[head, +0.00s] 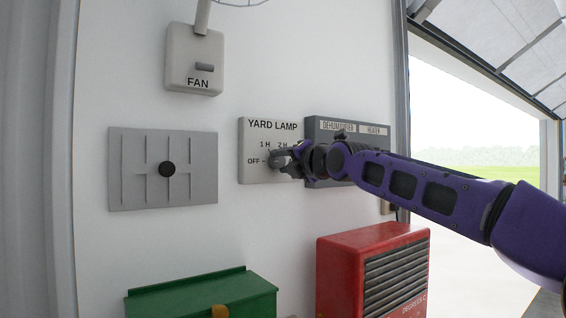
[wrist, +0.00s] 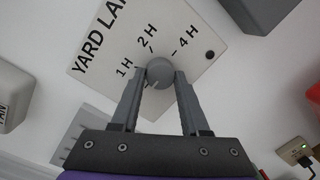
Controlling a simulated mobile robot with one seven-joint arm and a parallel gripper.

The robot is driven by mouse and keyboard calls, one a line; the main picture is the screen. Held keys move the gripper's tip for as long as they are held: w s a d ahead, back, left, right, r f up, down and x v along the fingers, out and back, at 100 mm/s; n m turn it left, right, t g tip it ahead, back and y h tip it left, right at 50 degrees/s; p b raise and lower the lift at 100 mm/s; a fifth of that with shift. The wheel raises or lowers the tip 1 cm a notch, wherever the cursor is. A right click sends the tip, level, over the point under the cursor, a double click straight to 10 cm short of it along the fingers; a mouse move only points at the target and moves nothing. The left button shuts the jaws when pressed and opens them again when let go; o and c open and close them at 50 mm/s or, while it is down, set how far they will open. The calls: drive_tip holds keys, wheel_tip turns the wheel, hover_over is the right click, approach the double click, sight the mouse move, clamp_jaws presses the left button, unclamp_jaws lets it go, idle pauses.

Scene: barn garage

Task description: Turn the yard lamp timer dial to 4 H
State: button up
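The yard lamp timer is a pale panel on the wall (head: 249,175) with OFF, 1 H and 2 H readable in the head view. The wrist view shows the same panel (wrist: 205,62) tilted, with 1 H, 2 H and 4 H. Its round grey dial (wrist: 160,72) carries a light mark that seems to point to the lower left, away from 4 H, toward the OFF side. My gripper (wrist: 161,73) has one fingertip on each side of the dial, with no clear gap. Firm contact cannot be told. In the head view my gripper (head: 284,158) hides the 4 H side.
A dark dehumidifier and heater panel (head: 320,128) is just right of the timer, behind my arm. A fan switch (head: 184,72) is above left, and a grey shifter-like plate (head: 128,170) is left. A green box (head: 205,297) and red heater-like unit (head: 345,260) stand below.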

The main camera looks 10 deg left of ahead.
clamp_jaws()
